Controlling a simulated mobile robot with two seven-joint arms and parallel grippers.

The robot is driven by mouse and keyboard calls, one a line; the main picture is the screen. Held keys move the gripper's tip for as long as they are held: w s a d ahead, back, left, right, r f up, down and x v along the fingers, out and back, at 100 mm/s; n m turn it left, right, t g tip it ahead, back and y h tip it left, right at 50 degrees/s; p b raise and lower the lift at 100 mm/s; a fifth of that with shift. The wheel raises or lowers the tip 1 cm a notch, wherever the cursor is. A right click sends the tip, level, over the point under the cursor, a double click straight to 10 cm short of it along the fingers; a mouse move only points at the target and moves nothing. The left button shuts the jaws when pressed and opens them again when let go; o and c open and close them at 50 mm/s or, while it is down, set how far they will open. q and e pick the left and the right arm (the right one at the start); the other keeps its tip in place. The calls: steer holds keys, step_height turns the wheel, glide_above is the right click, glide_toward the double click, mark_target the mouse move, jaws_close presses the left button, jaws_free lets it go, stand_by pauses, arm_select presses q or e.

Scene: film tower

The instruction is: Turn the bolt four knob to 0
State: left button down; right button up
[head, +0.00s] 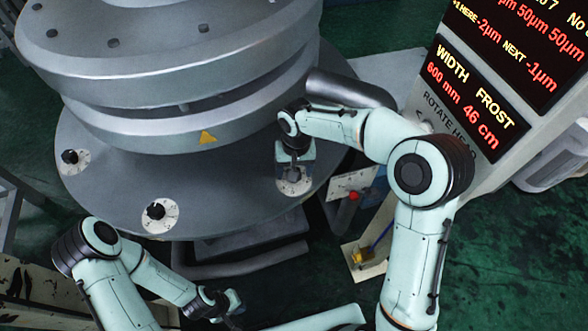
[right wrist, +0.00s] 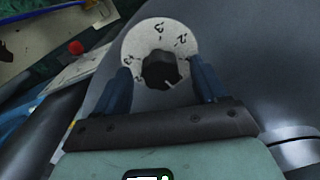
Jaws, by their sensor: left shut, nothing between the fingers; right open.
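Three black knobs on white dials sit along the rim of the round grey machine: a left knob (head: 70,156), a middle knob (head: 156,211) and a right one, whose dial (head: 292,187) shows under my right gripper (head: 293,170). No bolt number is readable, so I cannot tell which is bolt four by label. In the right wrist view, the right knob (right wrist: 161,71) lies between the open fingers of my right gripper (right wrist: 161,68); firm contact cannot be told. Its dial shows a 3 and a 2, and a pale line points to lower right. My left gripper (head: 232,301) is shut and empty, away from the machine.
A screen panel (head: 490,70) with red and yellow text stands at the right. A small plate with a red button (head: 353,195) is just right of the right dial. A dark pipe (head: 350,88) passes behind my right arm. Green floor (head: 500,250) is clear at lower right.

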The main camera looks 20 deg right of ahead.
arm_select(q)
steer(key=shift+w+r+p, duration=0.6)
steer(key=shift+w+r, duration=0.2)
steer(key=shift+w, duration=0.05)
arm_select(e)
step_height(320, 180, up, 13)
steer(key=shift+d, duration=0.15)
arm_select(q)
steer(key=shift+s, duration=0.15)
arm_select(e)
steer(key=shift+f, duration=0.15)
